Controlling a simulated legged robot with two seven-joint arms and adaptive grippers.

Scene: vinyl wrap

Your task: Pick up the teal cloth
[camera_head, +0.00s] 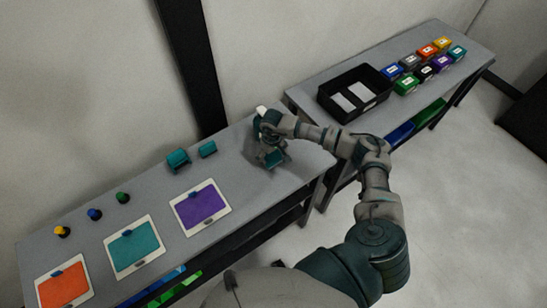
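A teal sheet (135,247) lies flat on a white board, the middle of three boards on the near table. A folded-looking teal item (178,160) and a smaller teal block (208,149) sit near the table's back edge; I cannot tell which teal thing is the cloth. My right gripper (272,160) points down over the right end of this table, to the right of the teal items and apart from them. Its fingers are small and dark, so I cannot tell whether they are open or hold anything. My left gripper is out of view.
Boards with orange (63,285) and purple (201,205) sheets flank the teal one. Yellow (62,231), blue (95,214) and green (123,197) knobbed items stand behind. A black tray (325,100) and several coloured boxes (405,85) are on the far table.

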